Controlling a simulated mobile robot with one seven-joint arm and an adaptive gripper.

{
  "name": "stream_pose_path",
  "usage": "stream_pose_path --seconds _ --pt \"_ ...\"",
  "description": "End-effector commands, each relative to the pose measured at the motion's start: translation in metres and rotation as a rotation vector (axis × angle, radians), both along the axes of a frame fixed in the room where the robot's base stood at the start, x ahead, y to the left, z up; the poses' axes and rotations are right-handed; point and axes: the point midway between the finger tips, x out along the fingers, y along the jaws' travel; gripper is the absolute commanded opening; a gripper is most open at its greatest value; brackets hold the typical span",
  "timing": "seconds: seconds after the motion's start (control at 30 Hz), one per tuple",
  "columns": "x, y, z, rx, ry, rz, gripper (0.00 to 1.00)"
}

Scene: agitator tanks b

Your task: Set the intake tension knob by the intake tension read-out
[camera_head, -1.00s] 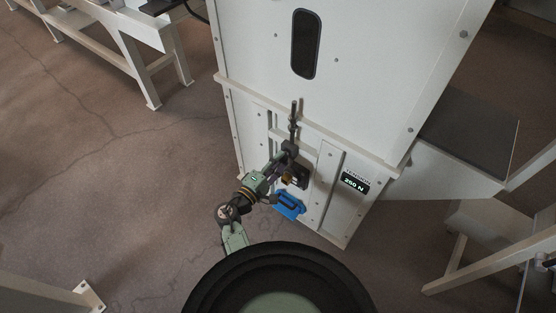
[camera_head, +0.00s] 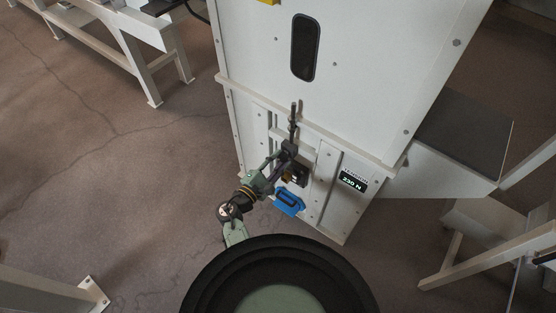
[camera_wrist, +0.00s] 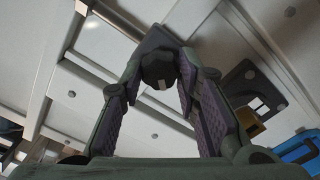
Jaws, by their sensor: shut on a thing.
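The intake tension read-out (camera_head: 352,181) is a small dark display on the lower right of the white cabinet front. Its small digits look like 230 N. My gripper (camera_wrist: 160,76) reaches the cabinet's lower panel and is shut on a dark round knob (camera_wrist: 158,64) with a short pale mark on its face. One finger pad lies on each side of the knob in the wrist view. In the head view, my gripper (camera_head: 286,153) covers the knob.
A black switch box (camera_head: 297,175) with a yellow part sits just below my gripper. A blue handle (camera_head: 288,201) is below that. A dark upright rod (camera_head: 294,113) stands above. White frames (camera_head: 470,240) are at the right; open floor (camera_head: 120,170) lies left.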

Motion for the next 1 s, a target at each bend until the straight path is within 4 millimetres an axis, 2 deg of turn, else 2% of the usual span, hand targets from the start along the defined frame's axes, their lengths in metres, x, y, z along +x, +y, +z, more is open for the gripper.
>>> stream_pose_path --seconds 0.37,0.4,0.67,1.0 --pt "-0.0006 0.0003 -0.0008 -0.003 0.003 0.001 0.02" --pt "-0.0006 0.0003 -0.0008 -0.003 0.003 0.001 0.32" --pt "-0.0003 0.0002 -0.0004 -0.002 0.002 0.000 0.49" --pt "-0.0020 0.0015 -0.0003 -0.002 0.002 0.001 0.50"
